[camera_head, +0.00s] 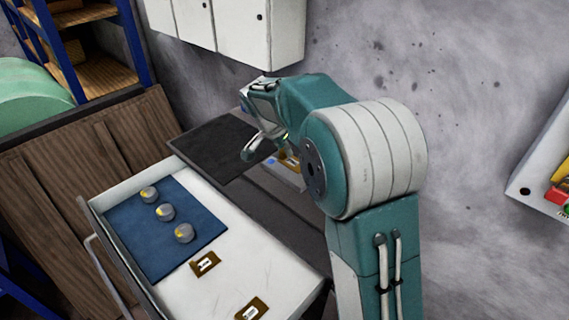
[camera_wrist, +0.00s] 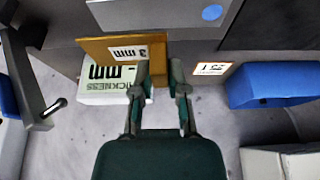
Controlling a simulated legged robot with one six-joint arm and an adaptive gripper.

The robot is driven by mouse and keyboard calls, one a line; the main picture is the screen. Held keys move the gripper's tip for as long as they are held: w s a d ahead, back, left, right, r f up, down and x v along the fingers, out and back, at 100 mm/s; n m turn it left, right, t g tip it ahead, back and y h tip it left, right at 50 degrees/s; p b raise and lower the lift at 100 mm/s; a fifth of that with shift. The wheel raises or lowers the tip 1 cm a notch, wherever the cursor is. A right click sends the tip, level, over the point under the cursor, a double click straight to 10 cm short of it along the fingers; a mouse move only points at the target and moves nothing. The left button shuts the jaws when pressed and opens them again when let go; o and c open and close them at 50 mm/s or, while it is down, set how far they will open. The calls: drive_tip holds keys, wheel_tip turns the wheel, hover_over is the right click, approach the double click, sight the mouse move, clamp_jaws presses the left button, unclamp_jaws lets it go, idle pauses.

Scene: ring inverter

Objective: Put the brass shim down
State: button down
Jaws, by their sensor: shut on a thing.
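My gripper (camera_wrist: 160,72) is shut on a brass shim (camera_wrist: 98,49) with a white label reading 3 mm. The shim's right end is at the fingers, and most of it sticks out to the left. A white block (camera_wrist: 114,95) printed with "THICKNESS" and "mm" shows just below the shim; I cannot tell if they touch. In the head view my gripper (camera_head: 268,146) is beyond the open drawer, beside the dark plate, with the shim (camera_head: 290,161) partly hidden near it. Two more labelled brass pieces (camera_head: 205,264) lie on the drawer's pale floor.
The open drawer (camera_head: 270,250) holds a blue mat (camera_head: 135,240) with three grey-and-yellow round pieces (camera_head: 165,212). A dark flat plate (camera_head: 210,146) lies behind it. A blue block (camera_wrist: 270,86) and a small orange-edged label (camera_wrist: 212,69) are right of my fingers. White cabinets (camera_head: 240,35) hang above.

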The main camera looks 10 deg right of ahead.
sight(286, 158)
drive_tip(key=x, duration=0.2)
drive_tip(key=s+x, duration=0.1)
drive_tip(key=x, duration=0.2)
drive_tip(key=shift+a+f, duration=0.1)
drive_tip(key=shift+f, duration=0.1)
drive_tip(key=shift+a, duration=0.4)
drive_tip(key=c, duration=0.9)
unclamp_jaws()
drive_tip(key=shift+f, duration=0.1)
drive_tip(key=shift+c, duration=0.2)
drive_tip(key=o, duration=0.3)
drive_tip(key=shift+d, duration=0.2)
